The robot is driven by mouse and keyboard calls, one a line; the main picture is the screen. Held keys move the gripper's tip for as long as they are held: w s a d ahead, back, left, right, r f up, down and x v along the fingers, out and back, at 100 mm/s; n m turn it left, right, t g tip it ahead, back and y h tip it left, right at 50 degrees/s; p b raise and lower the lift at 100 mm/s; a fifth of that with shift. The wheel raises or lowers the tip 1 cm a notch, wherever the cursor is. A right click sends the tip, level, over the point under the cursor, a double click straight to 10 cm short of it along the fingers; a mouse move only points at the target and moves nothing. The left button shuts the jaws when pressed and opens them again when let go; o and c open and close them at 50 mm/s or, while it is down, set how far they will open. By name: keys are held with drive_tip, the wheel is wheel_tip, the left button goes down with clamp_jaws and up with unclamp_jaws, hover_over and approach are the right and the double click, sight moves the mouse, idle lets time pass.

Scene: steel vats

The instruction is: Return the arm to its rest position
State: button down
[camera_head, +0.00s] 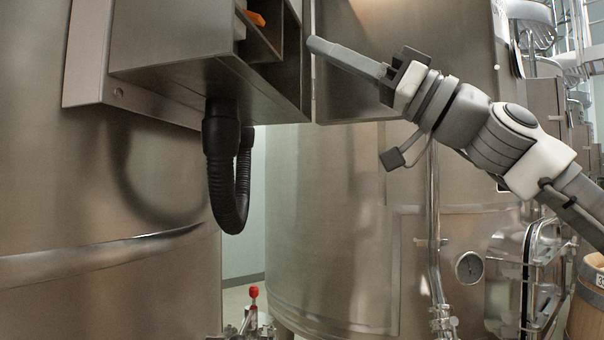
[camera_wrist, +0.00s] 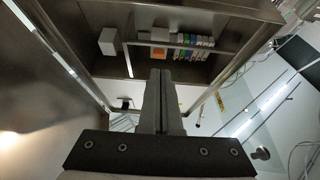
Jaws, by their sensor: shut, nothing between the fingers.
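My gripper (camera_head: 318,47) is in the upper middle of the head view, at the end of my grey and white arm, which reaches in from the right. Its fingers are shut together with nothing between them. They point left toward the open side of a steel cabinet (camera_head: 160,50). The wrist view shows the closed fingers (camera_wrist: 160,78) in front of the cabinet interior (camera_wrist: 108,68). The fingertips look close to the opening, but I cannot tell the exact gap.
A row of coloured modules (camera_wrist: 195,41) sits inside the cabinet, with an orange part (camera_head: 256,18). A black corrugated hose (camera_head: 222,180) hangs below it. A steel door panel (camera_head: 365,85) is behind the gripper. Large steel vats (camera_head: 330,230) stand behind; a wooden barrel (camera_head: 588,310) is lower right.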

drive_tip(key=s+a+f+m+t+h, duration=0.1)
drive_tip(key=s+a+f+m+h, duration=0.25)
drive_tip(key=f, duration=0.65)
drive_tip(key=s+a+f+t+h, duration=0.1)
drive_tip(key=s+a+f+h, duration=0.1)
drive_tip(key=s+f+h, duration=0.55)
drive_tip(key=d+f+m+g+h, duration=0.2)
drive_tip(key=d+f+m+h, duration=0.15)
drive_tip(key=f, duration=0.85)
drive_tip(key=d+f+m+g+h, duration=0.1)
drive_tip(key=d+f+m+h, duration=0.25)
drive_tip(key=f, duration=0.85)
drive_tip(key=d+f+m+g+h, duration=0.25)
drive_tip(key=d+f+h, duration=0.2)
drive_tip(key=f, duration=0.75)
wheel_tip(320, 180, up, 27)
drive_tip(key=m+p, duration=0.1)
drive_tip(key=p, duration=2.6)
drive_tip(key=shift+s+d+p, duration=0.2)
drive_tip(key=shift+s+p, duration=0.1)
drive_tip(key=shift+p, duration=0.1)
drive_tip(key=shift+t, duration=0.25)
